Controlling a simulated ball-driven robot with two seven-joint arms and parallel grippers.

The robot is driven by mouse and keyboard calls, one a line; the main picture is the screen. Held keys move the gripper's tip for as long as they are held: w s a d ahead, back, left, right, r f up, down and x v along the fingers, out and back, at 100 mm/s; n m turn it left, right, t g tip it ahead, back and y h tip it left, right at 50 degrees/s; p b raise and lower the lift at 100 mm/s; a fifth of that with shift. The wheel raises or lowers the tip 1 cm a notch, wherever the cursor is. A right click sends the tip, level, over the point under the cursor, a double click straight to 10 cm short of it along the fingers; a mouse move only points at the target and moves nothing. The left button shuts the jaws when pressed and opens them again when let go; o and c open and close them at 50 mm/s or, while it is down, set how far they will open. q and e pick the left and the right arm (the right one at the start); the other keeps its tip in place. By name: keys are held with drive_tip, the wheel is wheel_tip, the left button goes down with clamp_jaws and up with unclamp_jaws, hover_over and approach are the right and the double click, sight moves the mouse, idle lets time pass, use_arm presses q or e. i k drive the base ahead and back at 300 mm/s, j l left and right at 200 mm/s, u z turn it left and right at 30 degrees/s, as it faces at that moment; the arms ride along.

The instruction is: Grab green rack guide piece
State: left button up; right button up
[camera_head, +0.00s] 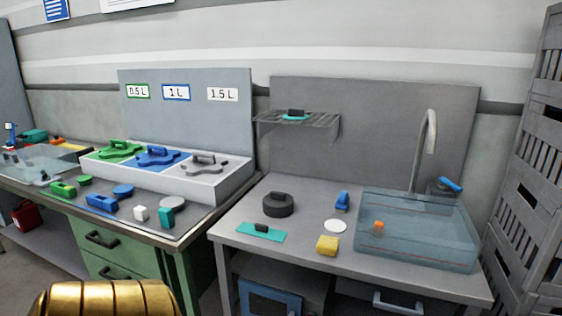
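A green piece with a raised handle (117,149) lies in the left, green section of a white sloped holder (188,184) on the left bench. It is under the 0.5 L label (138,91). A smaller green block with a raised part (63,189) lies on the bench in front of the holder, beside a green disc (84,180). I cannot tell which green piece is the rack guide. Neither of my grippers is in view.
Blue (157,156) and grey (204,164) handled pieces fill the holder's other sections. A blue block (101,203), blue disc (122,191) and grey pieces lie in front. The right bench holds a clear water basin (415,245) and tap (428,135). A slatted rack (530,170) stands far right.

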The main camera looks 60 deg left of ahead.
sight(68, 191)
drive_tip(key=u, duration=3.95)
drive_tip(key=i+u, duration=0.1)
drive_tip(key=i, duration=4.35)
drive_tip(key=i+z, duration=0.35)
drive_tip(key=i+j+z, duration=0.3)
drive_tip(key=i, duration=0.25)
drive_tip(key=i+j+z, duration=0.35)
drive_tip(key=i+l, duration=0.05)
drive_tip(key=i, duration=0.05)
